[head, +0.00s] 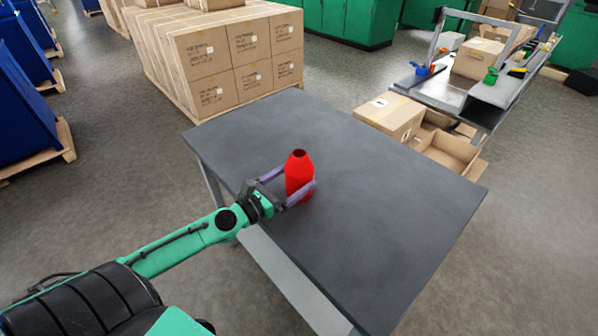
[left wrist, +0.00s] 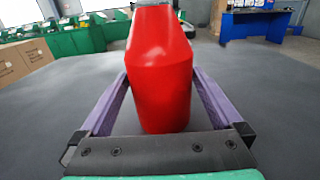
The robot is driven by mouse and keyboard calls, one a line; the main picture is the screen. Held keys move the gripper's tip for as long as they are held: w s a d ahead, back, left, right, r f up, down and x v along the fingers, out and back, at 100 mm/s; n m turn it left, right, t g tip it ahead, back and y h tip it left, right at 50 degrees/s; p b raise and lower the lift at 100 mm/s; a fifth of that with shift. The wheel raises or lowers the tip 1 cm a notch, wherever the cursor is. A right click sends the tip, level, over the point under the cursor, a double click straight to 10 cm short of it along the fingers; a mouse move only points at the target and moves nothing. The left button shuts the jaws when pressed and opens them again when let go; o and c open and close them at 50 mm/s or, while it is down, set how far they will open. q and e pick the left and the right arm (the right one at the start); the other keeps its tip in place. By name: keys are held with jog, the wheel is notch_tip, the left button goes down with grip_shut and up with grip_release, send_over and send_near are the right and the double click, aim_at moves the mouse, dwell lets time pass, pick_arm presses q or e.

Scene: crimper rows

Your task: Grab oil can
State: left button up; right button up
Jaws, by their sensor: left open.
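The red oil can (head: 299,176) stands upright on the dark grey table (head: 400,200), near its left edge. In the left wrist view the red can (left wrist: 161,80) fills the middle, between the two purple fingers. My left gripper (head: 287,188) is open, with one finger on each side of the can. In the left wrist view the left gripper (left wrist: 160,100) shows a finger close to either side of the can; I cannot tell whether they touch it. My right gripper is not in view.
The rest of the tabletop is bare. Stacked cardboard boxes (head: 215,65) stand behind the table. A cardboard box (head: 390,116) and an open carton (head: 447,153) are beyond its right side. A metal workbench (head: 460,98) with tools stands at the upper right.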

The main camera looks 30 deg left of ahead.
pick_arm(q)
jog(key=p+x, duration=0.1)
jog(key=x, duration=0.3)
jog(key=shift+a, duration=0.1)
jog(key=shift+w+f, duration=0.15)
jog(key=shift+w, duration=0.3)
jog(key=c, duration=1.3)
